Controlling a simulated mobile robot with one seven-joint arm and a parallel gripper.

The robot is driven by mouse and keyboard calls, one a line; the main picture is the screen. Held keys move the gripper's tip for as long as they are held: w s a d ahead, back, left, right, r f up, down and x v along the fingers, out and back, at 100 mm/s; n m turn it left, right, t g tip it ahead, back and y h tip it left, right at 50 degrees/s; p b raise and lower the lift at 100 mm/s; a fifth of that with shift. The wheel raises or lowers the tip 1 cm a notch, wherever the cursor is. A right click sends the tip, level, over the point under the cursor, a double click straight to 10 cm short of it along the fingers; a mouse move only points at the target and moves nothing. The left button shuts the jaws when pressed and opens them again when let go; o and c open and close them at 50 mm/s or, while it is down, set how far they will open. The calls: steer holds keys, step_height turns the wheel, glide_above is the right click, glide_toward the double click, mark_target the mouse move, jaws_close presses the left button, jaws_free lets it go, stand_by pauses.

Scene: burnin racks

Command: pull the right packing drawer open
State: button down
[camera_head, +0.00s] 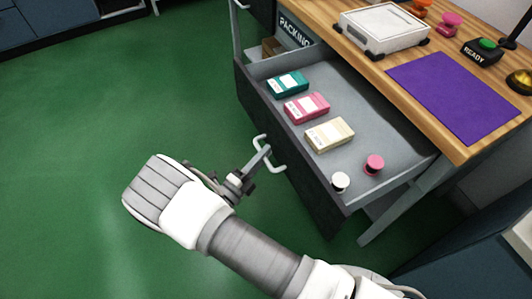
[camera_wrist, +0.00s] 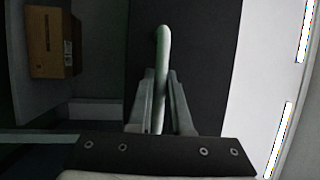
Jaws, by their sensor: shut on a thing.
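The packing drawer (camera_head: 366,117) stands well out from under the wooden bench top, with its dark front (camera_head: 303,184) facing my arm. It holds a teal box (camera_head: 288,84), a pink box (camera_head: 307,107), a cream box (camera_head: 330,134), a white spool (camera_head: 340,182) and a pink spool (camera_head: 374,165). A pale bar handle (camera_head: 277,166) is fixed on the drawer front. My gripper (camera_head: 265,153) is shut on this handle. In the wrist view the handle (camera_wrist: 162,60) runs between the two fingers (camera_wrist: 160,100). The fingers hide part of it.
On the bench top (camera_head: 375,72) are a white scale (camera_head: 384,27), a purple mat (camera_head: 457,95) and a black READY button box (camera_head: 483,51). A cardboard box (camera_wrist: 49,42) shows at the left in the wrist view. The green floor (camera_head: 120,95) left of the drawer is clear.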

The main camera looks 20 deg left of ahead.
steer(key=c, duration=0.8)
jaws_free()
steer(key=shift+c, duration=0.2)
steer(key=shift+s, duration=0.1)
steer(key=p+v, duration=0.1)
steer(key=v, duration=1.6)
steer(key=shift+p, duration=0.35)
steer(key=shift+s+a, duration=0.1)
steer(key=shift+s, duration=0.05)
